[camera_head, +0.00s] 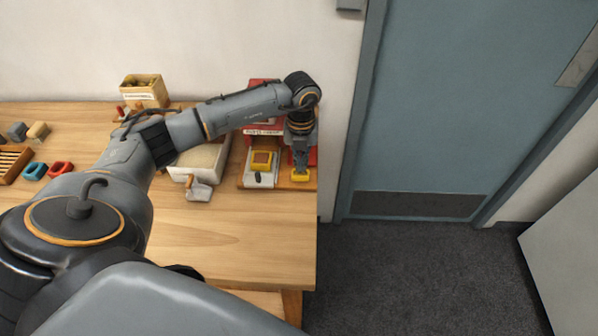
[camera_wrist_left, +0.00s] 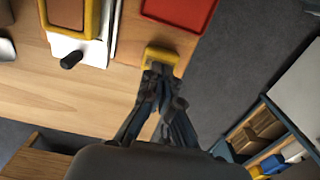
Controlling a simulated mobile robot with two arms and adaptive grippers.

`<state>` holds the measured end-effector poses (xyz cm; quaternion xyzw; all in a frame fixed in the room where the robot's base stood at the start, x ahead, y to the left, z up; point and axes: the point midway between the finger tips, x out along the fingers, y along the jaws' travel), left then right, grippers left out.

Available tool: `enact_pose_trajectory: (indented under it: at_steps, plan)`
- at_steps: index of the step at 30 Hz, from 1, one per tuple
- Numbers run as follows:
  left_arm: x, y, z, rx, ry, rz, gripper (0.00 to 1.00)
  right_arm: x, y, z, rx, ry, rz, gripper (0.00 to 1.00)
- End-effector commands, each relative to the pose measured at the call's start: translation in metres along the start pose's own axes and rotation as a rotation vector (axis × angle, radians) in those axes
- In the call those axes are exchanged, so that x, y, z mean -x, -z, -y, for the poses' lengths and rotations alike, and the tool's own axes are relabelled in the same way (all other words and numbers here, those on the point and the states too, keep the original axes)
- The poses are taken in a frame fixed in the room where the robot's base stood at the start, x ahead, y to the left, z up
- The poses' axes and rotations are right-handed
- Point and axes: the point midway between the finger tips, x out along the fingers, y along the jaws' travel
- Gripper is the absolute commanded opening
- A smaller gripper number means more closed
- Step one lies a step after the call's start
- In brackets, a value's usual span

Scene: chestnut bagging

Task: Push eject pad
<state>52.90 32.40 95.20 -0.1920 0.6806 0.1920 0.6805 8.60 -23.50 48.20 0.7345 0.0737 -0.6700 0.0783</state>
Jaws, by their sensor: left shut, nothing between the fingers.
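The yellow pad (camera_head: 300,176) sits near the right edge of the wooden table. It also shows in the left wrist view (camera_wrist_left: 161,54), just beyond my fingertips. My left gripper (camera_head: 300,169) points down over the pad, shut and empty. In the left wrist view its fingertips (camera_wrist_left: 158,70) meet at the near side of the pad and overlap it in the picture; I cannot tell whether they press on it. The red machine (camera_head: 262,130) behind is partly hidden by my left arm. My right gripper is not in view.
A yellow-framed block (camera_head: 262,158) on a white base with a dark knob stands left of the pad. A red tray (camera_wrist_left: 182,8) is beyond the pad. A scoop (camera_head: 198,190) and a pale bin (camera_head: 208,160) lie further left. The table's front is clear.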

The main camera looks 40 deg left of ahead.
Motion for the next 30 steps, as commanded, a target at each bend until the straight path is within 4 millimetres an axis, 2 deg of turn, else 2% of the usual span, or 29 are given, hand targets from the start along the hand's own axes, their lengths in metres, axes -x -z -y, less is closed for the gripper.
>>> enact_pose_trajectory:
  at_steps: [17,30]
  plan:
    - [-0.001,0.0,0.0,0.0,0.0,0.0,0.0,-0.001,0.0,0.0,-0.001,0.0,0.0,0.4]
    - [-0.017,0.0,0.0,0.0,0.0,0.0,0.0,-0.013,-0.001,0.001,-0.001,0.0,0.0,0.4]
